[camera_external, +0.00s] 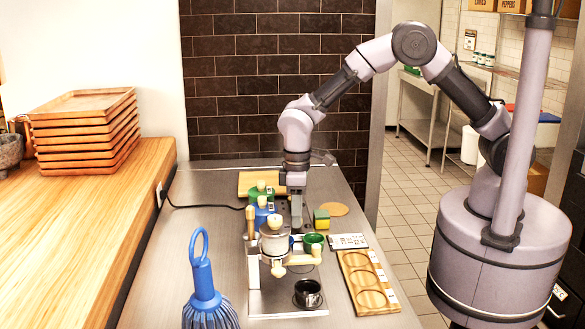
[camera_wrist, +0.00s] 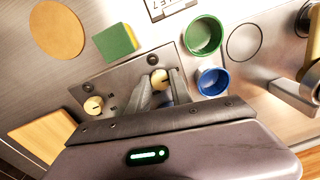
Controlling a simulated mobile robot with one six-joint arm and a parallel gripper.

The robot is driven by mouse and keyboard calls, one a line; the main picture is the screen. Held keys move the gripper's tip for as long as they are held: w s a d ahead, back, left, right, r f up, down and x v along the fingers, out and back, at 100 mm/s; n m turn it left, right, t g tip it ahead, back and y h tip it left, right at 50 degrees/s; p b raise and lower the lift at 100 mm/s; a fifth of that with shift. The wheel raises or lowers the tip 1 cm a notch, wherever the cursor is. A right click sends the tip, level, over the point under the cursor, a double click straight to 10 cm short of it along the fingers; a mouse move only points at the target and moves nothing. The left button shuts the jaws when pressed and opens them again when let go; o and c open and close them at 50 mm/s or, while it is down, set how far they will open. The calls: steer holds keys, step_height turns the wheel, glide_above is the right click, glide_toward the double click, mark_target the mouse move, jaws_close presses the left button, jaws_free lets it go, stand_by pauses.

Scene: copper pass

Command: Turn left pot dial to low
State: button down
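Two round cream dials sit on a dark metal plate (camera_wrist: 118,82) in the wrist view. One dial (camera_wrist: 158,76) shows between the fingertips of my gripper (camera_wrist: 161,84). The other dial (camera_wrist: 93,105) lies to its left with a dark mark on its face. I cannot tell which one is the left pot dial. My gripper's fingers stand apart around the first dial; contact is not clear. In the external view my gripper (camera_external: 297,208) points down beside a green pot (camera_external: 260,196) and a blue pot (camera_external: 262,216), and the dials are hard to make out.
A green cup (camera_wrist: 203,35), a blue cup (camera_wrist: 212,80) and a yellow-green sponge (camera_wrist: 117,42) are close to my gripper. A blue brush (camera_external: 205,295) is front left.

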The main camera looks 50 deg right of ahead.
stand_by(0.3)
steer(key=m, duration=0.5)
steer(key=shift+m+b, duration=0.4)
steer(key=m+b, duration=0.1)
steer(key=m, duration=0.4)
steer(key=shift+m, duration=0.4)
steer(key=c, duration=1.1)
jaws_free()
steer(key=shift+c, duration=0.2)
step_height(320, 180, up, 18)
steer(key=p, duration=0.5)
steer(key=shift+s+d+f, duration=0.15)
steer(key=shift+d+f, duration=0.1)
steer(key=shift+d, duration=0.05)
